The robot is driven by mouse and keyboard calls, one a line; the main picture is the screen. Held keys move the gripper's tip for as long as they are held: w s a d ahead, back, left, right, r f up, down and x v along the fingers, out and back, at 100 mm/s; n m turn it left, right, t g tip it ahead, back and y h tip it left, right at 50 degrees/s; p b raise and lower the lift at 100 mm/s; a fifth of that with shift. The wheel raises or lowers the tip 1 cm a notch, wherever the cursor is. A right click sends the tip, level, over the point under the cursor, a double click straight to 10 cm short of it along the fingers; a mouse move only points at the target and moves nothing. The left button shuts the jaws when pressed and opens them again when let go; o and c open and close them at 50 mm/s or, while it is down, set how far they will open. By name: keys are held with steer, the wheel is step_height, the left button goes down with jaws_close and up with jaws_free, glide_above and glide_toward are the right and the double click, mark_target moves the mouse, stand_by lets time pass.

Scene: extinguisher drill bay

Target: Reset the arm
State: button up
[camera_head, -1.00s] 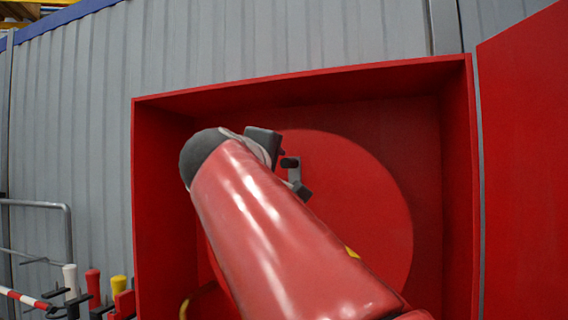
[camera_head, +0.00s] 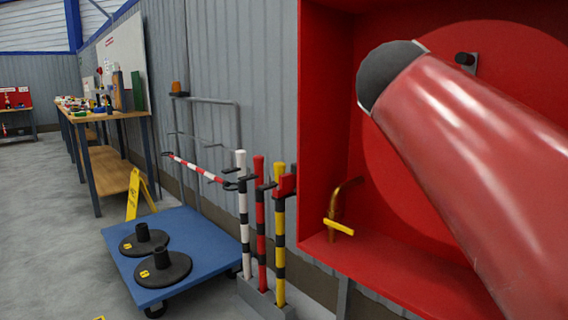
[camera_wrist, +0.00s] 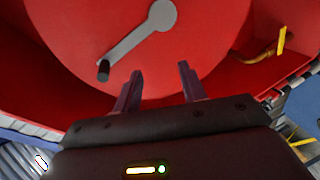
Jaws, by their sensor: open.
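My gripper (camera_wrist: 160,88) shows in the wrist view with its two dark fingers apart and nothing between them. It faces a red reel disc (camera_wrist: 80,35) inside the red cabinet. A grey crank (camera_wrist: 137,40) with a dark knob (camera_wrist: 103,70) lies on the disc, just ahead and to the left of the fingers, apart from them. In the head view my red arm reaches into the cabinet (camera_head: 325,130) and hides much of the disc (camera_head: 385,170). The dark knob (camera_head: 463,58) shows above the arm. My gripper is hidden there.
A brass pipe with a yellow lever (camera_head: 338,226) is low in the cabinet. Left of it stand striped posts (camera_head: 262,225) and a blue trolley (camera_head: 200,240) with black bases. A workbench (camera_head: 110,115) and open grey floor (camera_head: 45,220) lie farther left.

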steer(key=s+a+f+m+g+y, duration=0.2)
steer(key=s+a+f+y, duration=0.1)
steer(key=f, duration=0.9)
steer(key=s+a+f+m+g+y, duration=0.2)
steer(key=s+f, duration=0.4)
steer(key=f, duration=0.7)
steer(key=s+a+f+m+g+y, duration=0.1)
steer(key=s+a+f+y, duration=0.3)
steer(key=f, duration=0.9)
steer(key=shift+s+a+m+g+y, duration=0.45)
steer(key=shift+s+g, duration=0.15)
steer(key=shift+s, duration=0.1)
